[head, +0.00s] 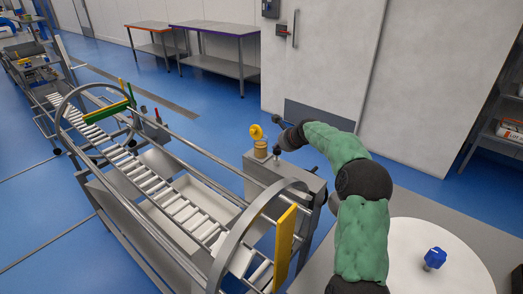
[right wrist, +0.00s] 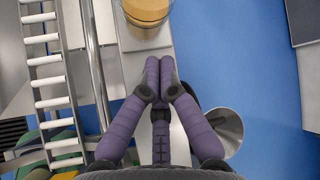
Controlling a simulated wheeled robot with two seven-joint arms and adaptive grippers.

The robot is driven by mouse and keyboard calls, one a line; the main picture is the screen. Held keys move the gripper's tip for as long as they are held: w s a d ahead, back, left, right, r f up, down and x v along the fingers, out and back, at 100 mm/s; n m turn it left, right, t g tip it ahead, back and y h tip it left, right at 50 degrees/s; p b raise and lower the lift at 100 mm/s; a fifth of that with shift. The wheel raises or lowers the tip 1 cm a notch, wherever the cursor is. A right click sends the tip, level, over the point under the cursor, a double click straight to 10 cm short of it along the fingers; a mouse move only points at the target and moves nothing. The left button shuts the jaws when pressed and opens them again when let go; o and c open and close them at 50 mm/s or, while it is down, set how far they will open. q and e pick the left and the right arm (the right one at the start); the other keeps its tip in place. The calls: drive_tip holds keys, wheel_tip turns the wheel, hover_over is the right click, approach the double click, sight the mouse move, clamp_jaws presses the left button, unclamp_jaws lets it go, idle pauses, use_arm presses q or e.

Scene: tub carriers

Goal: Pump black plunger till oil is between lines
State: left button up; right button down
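The oil reservoir (head: 260,150) is a small clear jar with amber oil, standing on a grey metal cabinet; it also shows at the top of the right wrist view (right wrist: 147,12). I cannot make out its lines. The black plunger (head: 276,150) is a small dark knob on a short stem just right of the jar. My right gripper (head: 279,122), on the green-sleeved arm, is above and beside the plunger, apart from it as far as I can tell. In the right wrist view its purple fingers (right wrist: 160,64) are together at the tips, with nothing visible between them. My left gripper is out of view.
A yellow round part (head: 256,131) sits above the jar. A roller conveyor (head: 170,200) with metal rings and rails runs along the left. Blue floor lies open behind.

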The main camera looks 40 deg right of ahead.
sight(278, 152)
drive_tip(key=shift+f, duration=0.65)
idle(0.3)
drive_tip(key=shift+r+p, duration=1.2)
drive_tip(key=shift+r, duration=0.05)
wheel_tip(278, 152, up, 6)
drive_tip(key=p, duration=0.6)
drive_tip(key=shift+r, duration=0.15)
idle(0.4)
